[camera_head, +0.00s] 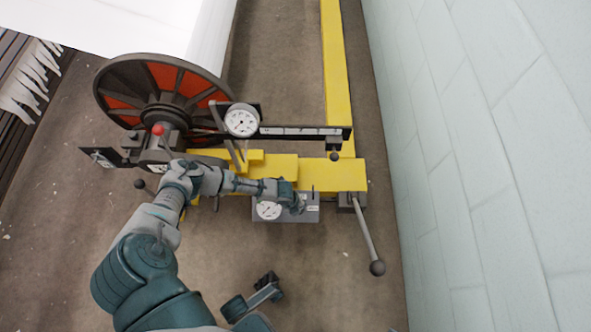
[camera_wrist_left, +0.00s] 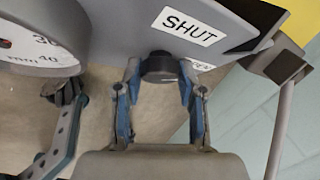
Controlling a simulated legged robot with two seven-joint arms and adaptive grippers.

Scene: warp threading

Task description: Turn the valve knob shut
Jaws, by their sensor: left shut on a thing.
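The valve knob (camera_wrist_left: 160,67) is a dark round knob under a grey box (camera_head: 312,214). It sits between the two blue fingers of my left gripper (camera_wrist_left: 158,78), which are shut on it. A white label reading SHUT (camera_wrist_left: 188,26) is on the box beside the knob; a second label next to it is partly hidden. In the head view my left gripper (camera_head: 298,204) reaches the box's right part and hides the knob. My right gripper (camera_head: 256,297) shows only in part at the bottom of the head view, apart from the box; its opening is unclear.
A white dial (camera_head: 268,210) is on the box, left of my left gripper. A yellow frame (camera_head: 345,175) runs behind it. A lever with a ball end (camera_head: 376,267) sticks out at the right. A pale block wall (camera_head: 480,150) stands further right. Bare floor lies in front.

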